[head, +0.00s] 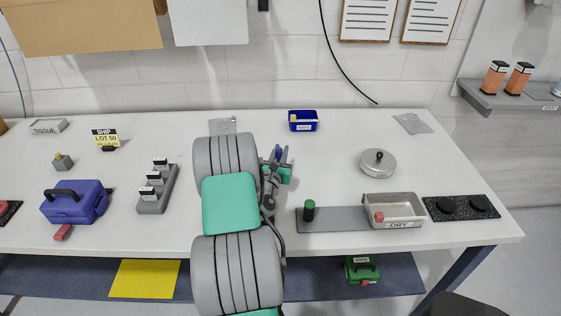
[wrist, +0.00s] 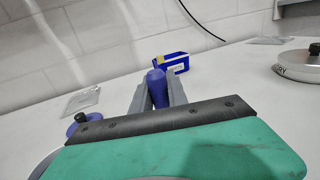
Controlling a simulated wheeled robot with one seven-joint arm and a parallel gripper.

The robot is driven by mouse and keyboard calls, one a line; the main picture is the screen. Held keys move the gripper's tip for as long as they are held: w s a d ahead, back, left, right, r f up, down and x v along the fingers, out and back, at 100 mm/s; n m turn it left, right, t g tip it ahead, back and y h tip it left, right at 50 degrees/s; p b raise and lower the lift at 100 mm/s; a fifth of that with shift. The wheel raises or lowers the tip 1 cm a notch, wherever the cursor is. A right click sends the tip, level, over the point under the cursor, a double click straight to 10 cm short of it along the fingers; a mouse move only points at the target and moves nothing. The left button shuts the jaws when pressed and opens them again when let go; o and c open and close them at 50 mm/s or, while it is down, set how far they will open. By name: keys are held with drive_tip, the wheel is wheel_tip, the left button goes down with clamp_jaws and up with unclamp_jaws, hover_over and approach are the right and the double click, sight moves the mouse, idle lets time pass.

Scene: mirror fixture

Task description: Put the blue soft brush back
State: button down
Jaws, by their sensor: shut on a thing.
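My gripper (head: 283,155) is over the white bench, right of my arm's large grey links. It is shut on a blue rounded piece, which I take to be the blue soft brush (wrist: 157,88); it stands up between the two grey fingers in the wrist view. In the head view only a small blue part (head: 278,153) shows at the fingers. The brush's lower end is hidden by my gripper. I cannot tell if it touches the bench.
A blue box (head: 303,121) stands behind my gripper. A grey strip (head: 340,224) with a green-topped black piece (head: 309,210) lies front right, beside a metal tray (head: 395,205) marked DRY. A round lidded metal dish (head: 378,164) stands right. A blue disc (wrist: 82,124) shows left in the wrist view.

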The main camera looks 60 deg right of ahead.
drive_tip(key=shift+f, duration=0.4)
drive_tip(key=c, duration=1.8)
unclamp_jaws()
drive_tip(key=o, duration=0.5)
drive_tip(key=b+v, duration=0.3)
drive_tip(key=v, duration=0.8)
drive_tip(key=shift+a+b, duration=0.15)
drive_tip(key=shift+b, duration=0.2)
drive_tip(key=shift+s+a, duration=0.15)
drive_tip(key=shift+a, duration=0.25)
